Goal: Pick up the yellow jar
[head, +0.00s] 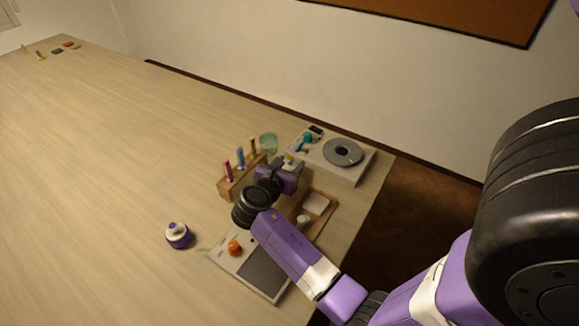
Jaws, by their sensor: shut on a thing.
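My gripper (290,165) is at the far end of my purple arm, over the cluttered right end of the table.
A wooden rack (229,187) with coloured upright pieces stands just left of my gripper, with a greenish glass (268,143) behind. A grey-disc device (343,153) is to the right. A wooden tray (318,207), a panel (262,277) and a purple-white jar (178,236) are nearer.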

